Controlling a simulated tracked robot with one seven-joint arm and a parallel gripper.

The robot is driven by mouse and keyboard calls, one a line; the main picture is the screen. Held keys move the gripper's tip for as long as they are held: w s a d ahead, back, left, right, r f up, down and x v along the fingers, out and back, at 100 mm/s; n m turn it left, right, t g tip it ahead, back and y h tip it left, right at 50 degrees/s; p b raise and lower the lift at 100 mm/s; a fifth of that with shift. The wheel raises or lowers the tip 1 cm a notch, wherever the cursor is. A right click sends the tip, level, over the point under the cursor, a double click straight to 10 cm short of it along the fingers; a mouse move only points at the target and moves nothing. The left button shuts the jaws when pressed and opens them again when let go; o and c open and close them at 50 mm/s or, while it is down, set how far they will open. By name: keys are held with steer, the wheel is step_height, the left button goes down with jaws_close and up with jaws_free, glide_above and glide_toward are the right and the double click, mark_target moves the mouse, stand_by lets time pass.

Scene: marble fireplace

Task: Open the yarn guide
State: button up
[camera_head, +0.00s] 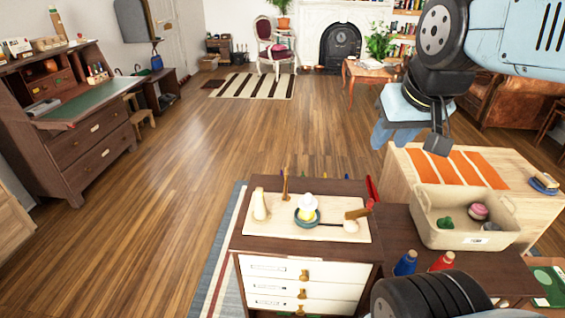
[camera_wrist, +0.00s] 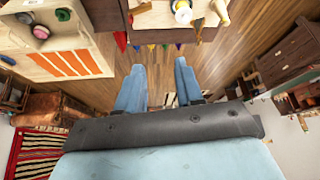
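A pale board (camera_head: 335,228) lies on top of a dark wooden cabinet (camera_head: 255,262). On it are a teal round dish with a white and yellow cone-shaped piece (camera_head: 307,208), a cream upright piece (camera_head: 260,206), a thin wooden upright (camera_head: 285,187) and a brown wooden arm (camera_head: 357,213) at the right. I cannot tell for sure which piece is the yarn guide. My gripper (camera_head: 385,132) hangs above and beyond the cabinet, apart from the board. In the wrist view its blue fingers (camera_wrist: 158,78) are spread with nothing between them; the board's pieces show at the top.
A beige crate (camera_head: 465,217) with yarn balls stands right of the cabinet. Blue (camera_head: 405,263) and red (camera_head: 442,261) spools stand in front of it. A light table with an orange striped cloth (camera_head: 455,168) is behind. The wooden floor (camera_head: 190,160) at left is open.

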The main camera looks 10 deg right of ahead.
steer(key=m+g, duration=0.2)
steer(key=g, duration=0.4)
glide_above(286, 170)
step_height(286, 170, down, 17)
step_height(286, 170, down, 14)
steer(key=shift+r, duration=0.25)
jaws_close()
steer(key=shift+a, duration=0.1)
stand_by(0.7)
